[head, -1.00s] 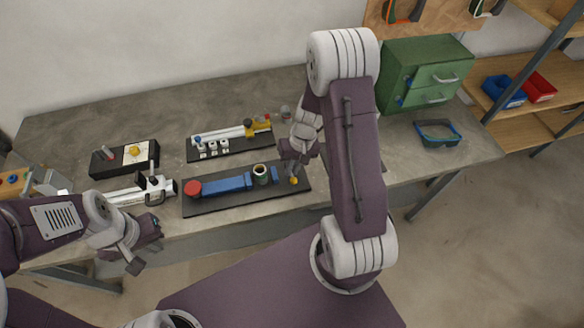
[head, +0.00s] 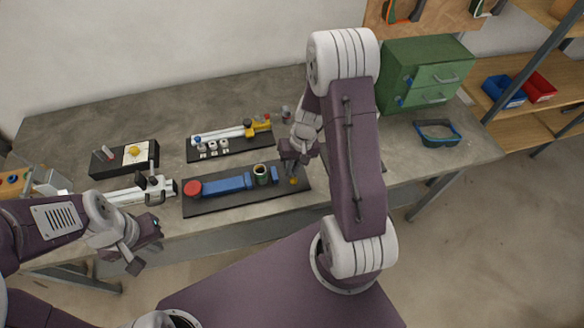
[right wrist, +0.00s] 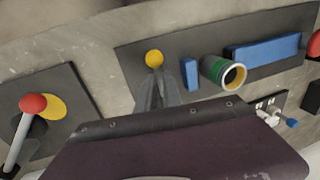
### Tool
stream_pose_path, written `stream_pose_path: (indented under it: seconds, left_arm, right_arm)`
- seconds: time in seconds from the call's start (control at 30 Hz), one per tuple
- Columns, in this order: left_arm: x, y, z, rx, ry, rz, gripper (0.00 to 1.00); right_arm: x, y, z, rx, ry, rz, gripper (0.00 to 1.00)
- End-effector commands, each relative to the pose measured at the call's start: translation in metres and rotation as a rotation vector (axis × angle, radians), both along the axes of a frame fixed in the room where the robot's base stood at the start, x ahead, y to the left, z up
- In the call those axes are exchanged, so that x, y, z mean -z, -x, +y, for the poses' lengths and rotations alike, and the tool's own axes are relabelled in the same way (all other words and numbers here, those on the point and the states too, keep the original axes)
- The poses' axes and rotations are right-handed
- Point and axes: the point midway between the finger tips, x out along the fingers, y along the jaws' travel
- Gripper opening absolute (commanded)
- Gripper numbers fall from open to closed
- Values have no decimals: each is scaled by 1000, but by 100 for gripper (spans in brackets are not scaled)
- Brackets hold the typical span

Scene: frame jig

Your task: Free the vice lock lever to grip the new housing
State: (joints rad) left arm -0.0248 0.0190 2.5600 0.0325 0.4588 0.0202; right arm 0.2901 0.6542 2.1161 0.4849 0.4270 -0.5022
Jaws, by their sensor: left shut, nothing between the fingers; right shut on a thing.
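The vice is on a dark board (head: 230,202), with a red knob (head: 193,188), a blue bar (head: 226,184) and a small blue block (head: 274,175). The green round housing (head: 261,174) stands between bar and block; its open mouth also shows in the right wrist view (right wrist: 233,75). The yellow-knobbed lever (right wrist: 154,58) is at the board's end. My right gripper (head: 292,172) is shut on this lever; its fingers cover the part below the knob. My left gripper (head: 142,250) is shut and empty, in front of the bench edge.
Behind the vice is a board with white and yellow parts (head: 230,147). A black box with a yellow button (head: 134,152) stands at left. The right wrist view shows a red-balled lever (right wrist: 33,103) on another board. A green drawer cabinet (head: 425,72) stands at back right.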

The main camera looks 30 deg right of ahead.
Motion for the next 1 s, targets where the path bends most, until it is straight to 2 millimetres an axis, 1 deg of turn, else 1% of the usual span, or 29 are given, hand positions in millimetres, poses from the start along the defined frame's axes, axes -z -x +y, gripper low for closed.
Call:
stream_pose_path:
  seconds: [0.33,0.53,0.77,1.0]
  left_arm:
    - [0,0,0,0,0,0,0]
    - [3,0,0,0,0,0,0]
    - [9,0,0,0,0,0,0]
    - [13,0,0,0,0,0,0]
  right_arm:
    - [-1,-1,-1,-6,0,-2,0]
    - [0,-1,-3,-63,0,-2,0]
    - [1,-1,-10,-228,1,-3,0]
    - [0,-4,-20,-455,1,-4,0]
